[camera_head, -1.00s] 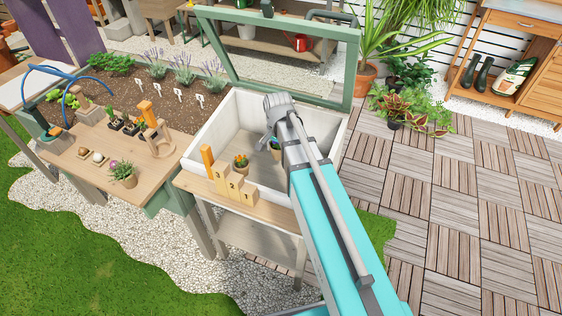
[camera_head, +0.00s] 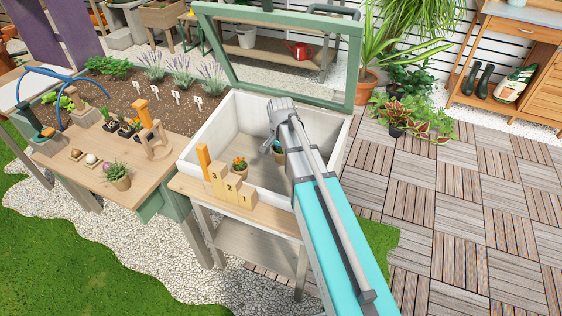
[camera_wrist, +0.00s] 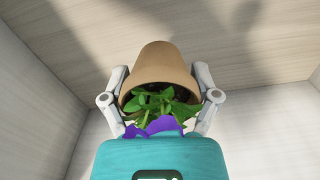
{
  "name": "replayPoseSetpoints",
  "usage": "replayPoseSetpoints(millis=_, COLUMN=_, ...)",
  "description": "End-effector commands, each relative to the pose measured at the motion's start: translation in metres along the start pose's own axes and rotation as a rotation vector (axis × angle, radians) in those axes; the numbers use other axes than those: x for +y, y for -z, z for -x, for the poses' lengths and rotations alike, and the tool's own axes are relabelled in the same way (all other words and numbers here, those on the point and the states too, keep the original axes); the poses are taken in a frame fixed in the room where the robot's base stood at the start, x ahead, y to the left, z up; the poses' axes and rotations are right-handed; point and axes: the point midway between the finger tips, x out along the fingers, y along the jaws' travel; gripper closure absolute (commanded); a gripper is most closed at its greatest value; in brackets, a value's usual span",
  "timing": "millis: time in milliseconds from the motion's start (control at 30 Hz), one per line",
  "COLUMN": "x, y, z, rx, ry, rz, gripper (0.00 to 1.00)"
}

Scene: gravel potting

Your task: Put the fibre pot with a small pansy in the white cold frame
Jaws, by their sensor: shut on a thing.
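The fibre pot with the pansy (camera_wrist: 160,78) fills the middle of the wrist view, a tan pot with green leaves and purple petals. My gripper (camera_wrist: 160,98) is shut on it, one finger on each side. In the head view the pot (camera_head: 279,156) shows inside the white cold frame (camera_head: 212,132), partly hidden by my arm. I cannot tell whether its base touches the floor. My gripper is mostly hidden there. The cold frame's green-edged lid stands raised at the back.
Another pot, with orange flowers (camera_head: 240,165), stands in the cold frame left of the held pot. Numbered wooden blocks (camera_head: 229,188) stand at its front edge. The potting table (camera_head: 170,178) at left holds a cactus pot (camera_head: 117,176) and small items.

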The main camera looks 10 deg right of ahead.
Motion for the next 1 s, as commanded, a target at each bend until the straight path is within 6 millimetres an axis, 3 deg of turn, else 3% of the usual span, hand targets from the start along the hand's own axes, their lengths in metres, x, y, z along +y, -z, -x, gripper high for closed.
replayPoseSetpoints(millis=600, x=-0.003, y=0.008, z=-0.039, rx=0.000, ry=0.000, rz=-0.001, gripper=0.79)
replayPoseSetpoints(millis=1000, x=-0.003, y=0.008, z=-0.040, rx=0.000, ry=0.000, rz=-0.001, gripper=0.79)
